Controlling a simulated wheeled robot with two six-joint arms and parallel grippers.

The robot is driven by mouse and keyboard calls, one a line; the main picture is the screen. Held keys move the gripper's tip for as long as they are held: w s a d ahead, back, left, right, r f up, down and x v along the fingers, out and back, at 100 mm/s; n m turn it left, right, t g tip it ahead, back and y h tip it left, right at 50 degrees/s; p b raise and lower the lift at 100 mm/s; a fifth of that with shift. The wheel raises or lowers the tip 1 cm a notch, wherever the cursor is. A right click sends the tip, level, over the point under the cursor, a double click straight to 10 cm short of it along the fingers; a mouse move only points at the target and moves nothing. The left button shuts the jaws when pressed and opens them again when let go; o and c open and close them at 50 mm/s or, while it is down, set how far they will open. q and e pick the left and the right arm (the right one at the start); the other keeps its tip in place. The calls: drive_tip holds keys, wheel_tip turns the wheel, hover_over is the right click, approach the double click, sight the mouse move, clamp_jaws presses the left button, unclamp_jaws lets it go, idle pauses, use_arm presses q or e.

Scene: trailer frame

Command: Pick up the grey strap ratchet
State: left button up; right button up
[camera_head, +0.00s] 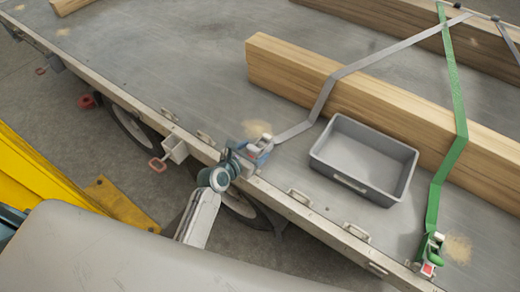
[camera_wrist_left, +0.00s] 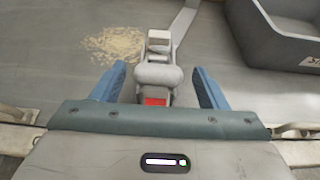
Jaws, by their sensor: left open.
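The grey strap ratchet (camera_wrist_left: 158,72) lies near the edge of the trailer bed, with a red part at its near end. In the head view the ratchet (camera_head: 265,141) is partly covered by my gripper. Its grey strap (camera_head: 317,108) runs from it up over the timber. My left gripper (camera_head: 252,152) is open at the ratchet. In the left wrist view the two blue fingers (camera_wrist_left: 160,85) stand on either side of the ratchet, with a gap on each side. My right gripper is not in view.
A grey tray (camera_head: 340,179) stands right of the ratchet. A timber beam (camera_head: 290,68) lies behind. A green strap (camera_head: 455,95) with a green ratchet (camera_head: 431,250) is at the right. Metal handles (camera_head: 299,197) line the trailer edge.

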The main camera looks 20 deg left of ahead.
use_arm(q)
drive_tip(key=shift+x, duration=1.6)
drive_tip(key=shift+a+r, duration=0.1)
drive_tip(key=c, duration=1.3)
drive_tip(key=shift+r, duration=0.15)
